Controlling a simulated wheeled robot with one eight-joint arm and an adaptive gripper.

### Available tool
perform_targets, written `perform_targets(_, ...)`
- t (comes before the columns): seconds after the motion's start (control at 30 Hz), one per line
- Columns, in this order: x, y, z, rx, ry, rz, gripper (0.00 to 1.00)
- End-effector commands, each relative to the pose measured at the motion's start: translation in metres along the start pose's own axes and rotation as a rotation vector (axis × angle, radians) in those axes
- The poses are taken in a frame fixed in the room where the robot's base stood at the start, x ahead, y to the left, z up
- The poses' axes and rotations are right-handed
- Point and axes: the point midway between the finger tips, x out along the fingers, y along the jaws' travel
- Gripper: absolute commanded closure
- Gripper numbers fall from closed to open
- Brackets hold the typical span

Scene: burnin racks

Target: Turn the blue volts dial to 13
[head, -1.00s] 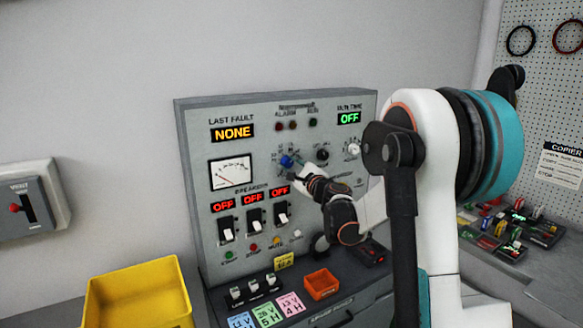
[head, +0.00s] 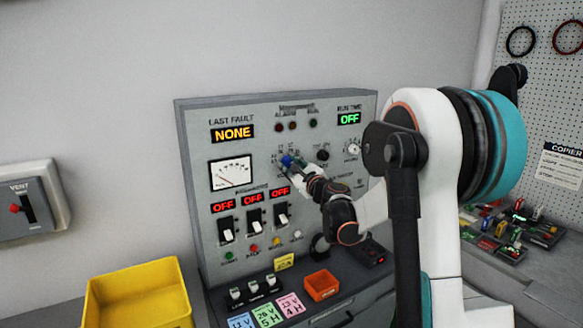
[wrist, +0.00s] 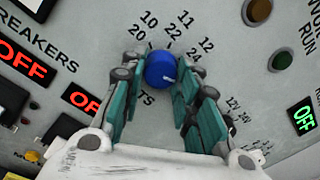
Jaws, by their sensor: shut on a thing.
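The blue volts dial (wrist: 158,73) is a round knob on the grey panel, and it shows small in the head view (head: 287,161). In the wrist view, the printed numbers 10, 11 and 12, with 20, 22 and 24 nearer the knob, fan around it. A short white mark on the knob points to the lower right of that view. No 13 is legible there; my right finger covers part of the scale. My gripper (wrist: 161,72) is shut on the dial, with one teal finger on each side.
Above the dial are indicator lamps (head: 293,125); a black knob (head: 322,155) and a white hours dial (head: 352,149) sit to its right. Breaker switches (head: 255,221) are below.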

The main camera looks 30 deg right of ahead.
Motion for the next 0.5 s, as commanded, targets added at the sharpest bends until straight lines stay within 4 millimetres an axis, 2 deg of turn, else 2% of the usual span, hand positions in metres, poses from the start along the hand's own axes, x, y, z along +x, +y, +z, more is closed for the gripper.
perform_targets(0.07, -0.0004, 0.0008, -0.0004, 0.000, 0.000, 0.001, 0.95)
perform_targets(0.1, -0.0004, 0.0009, -0.0004, 0.000, 0.000, 0.001, 0.69)
perform_targets(0.2, -0.0003, 0.0007, -0.0003, 0.000, 0.000, 0.001, 0.50)
perform_targets(0.5, -0.0003, 0.0002, -0.0001, 0.000, 0.000, 0.000, 0.50)
